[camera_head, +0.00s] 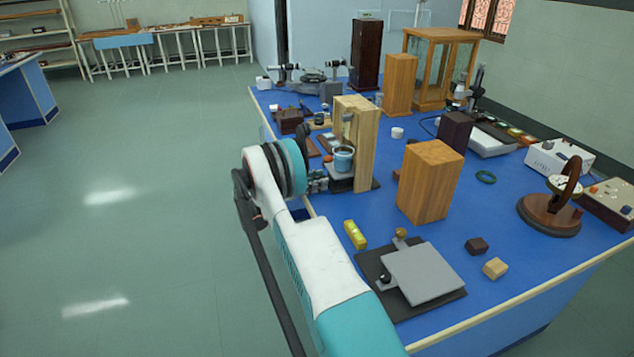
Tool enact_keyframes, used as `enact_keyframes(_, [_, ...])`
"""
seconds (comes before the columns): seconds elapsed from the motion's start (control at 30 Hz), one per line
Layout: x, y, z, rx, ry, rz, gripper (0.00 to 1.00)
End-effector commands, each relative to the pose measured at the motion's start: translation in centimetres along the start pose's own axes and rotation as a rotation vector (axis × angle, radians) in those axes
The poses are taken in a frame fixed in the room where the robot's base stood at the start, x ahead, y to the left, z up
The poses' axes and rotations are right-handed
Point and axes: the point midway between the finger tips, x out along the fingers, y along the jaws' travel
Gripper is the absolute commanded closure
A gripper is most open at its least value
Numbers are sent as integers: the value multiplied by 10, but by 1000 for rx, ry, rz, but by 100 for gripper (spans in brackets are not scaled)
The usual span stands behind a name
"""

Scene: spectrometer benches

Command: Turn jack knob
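A low jack-like stand with a grey square plate (422,272) on a dark base (450,300) is at the front of the blue bench. A small black knob (384,278) shows at its left side and a brass-coloured ball (400,233) at its back edge. My gripper (320,182) is at the bench's left edge, behind and left of this stand and apart from it. It is close to a wooden frame (367,150) with a blue cup (343,160); I cannot tell whether it touches. My wrist partly hides the gripper, so its opening is unclear.
A yellow level-like block (355,234) lies between my arm and the stand. A tall wooden block (430,182) stands behind the stand, and two small blocks, dark (476,246) and light (495,268), lie right of it. The floor (130,200) to the left is clear.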

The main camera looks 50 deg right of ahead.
Motion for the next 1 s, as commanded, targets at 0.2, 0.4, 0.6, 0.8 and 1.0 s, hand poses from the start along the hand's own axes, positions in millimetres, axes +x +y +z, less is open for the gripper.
enact_keyframes(0.2, [0, 0, 0, 8, 0, 0, 95])
enact_keyframes(0.4, [0, 0, 0, 113, 0, 1, 95])
enact_keyframes(0.6, [0, 0, 0, 139, 0, 1, 95])
enact_keyframes(0.8, [0, 0, 0, 139, 0, 1, 57])
enact_keyframes(1.0, [0, 0, 0, 138, 0, 0, 50])
